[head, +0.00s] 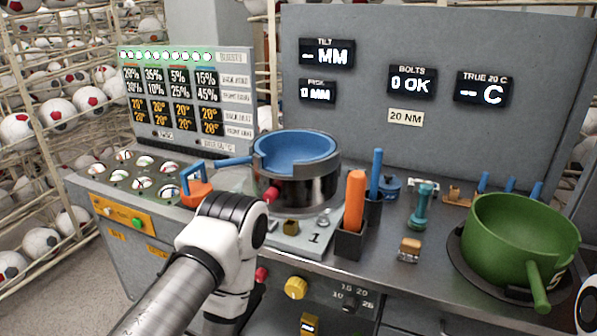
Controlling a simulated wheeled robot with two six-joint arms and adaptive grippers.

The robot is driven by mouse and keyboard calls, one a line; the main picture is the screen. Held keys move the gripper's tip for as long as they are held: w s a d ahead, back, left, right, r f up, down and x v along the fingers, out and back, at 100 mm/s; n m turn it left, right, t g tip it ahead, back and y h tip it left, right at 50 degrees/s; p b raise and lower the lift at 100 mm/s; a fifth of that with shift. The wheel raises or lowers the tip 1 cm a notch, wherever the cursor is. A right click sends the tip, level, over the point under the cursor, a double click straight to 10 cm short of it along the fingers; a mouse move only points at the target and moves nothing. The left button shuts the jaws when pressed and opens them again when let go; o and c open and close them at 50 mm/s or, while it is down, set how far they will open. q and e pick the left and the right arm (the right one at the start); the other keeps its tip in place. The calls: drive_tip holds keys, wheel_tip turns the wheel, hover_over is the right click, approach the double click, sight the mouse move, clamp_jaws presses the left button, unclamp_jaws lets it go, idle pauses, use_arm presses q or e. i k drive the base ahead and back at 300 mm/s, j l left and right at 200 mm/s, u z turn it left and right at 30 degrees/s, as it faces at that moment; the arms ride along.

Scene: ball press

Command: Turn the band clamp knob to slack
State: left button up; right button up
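A dark, shiny ring-shaped mould (323,190) stands on the bench with a blue pan-like part (295,150) in its top. A small red knob (272,193) sticks out at the mould's front left; it looks like the band clamp knob, but I cannot be sure. My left arm comes in from the bottom left, and its white and black wrist is in front of the mould's lower left, close to the red knob. My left gripper is mostly hidden by the wrist, so its fingers cannot be made out. Only a sliver of my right arm shows at the right edge.
An orange-handled tool (355,200) stands in a dark holder right of the mould. A green pot (515,240) stands at the right. An orange clamp-like tool (196,193) lies left of the mould. A yellow knob (295,288) is on the bench front. Display panels stand behind.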

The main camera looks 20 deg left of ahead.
sight(271, 194)
drive_tip(key=u, duration=0.85)
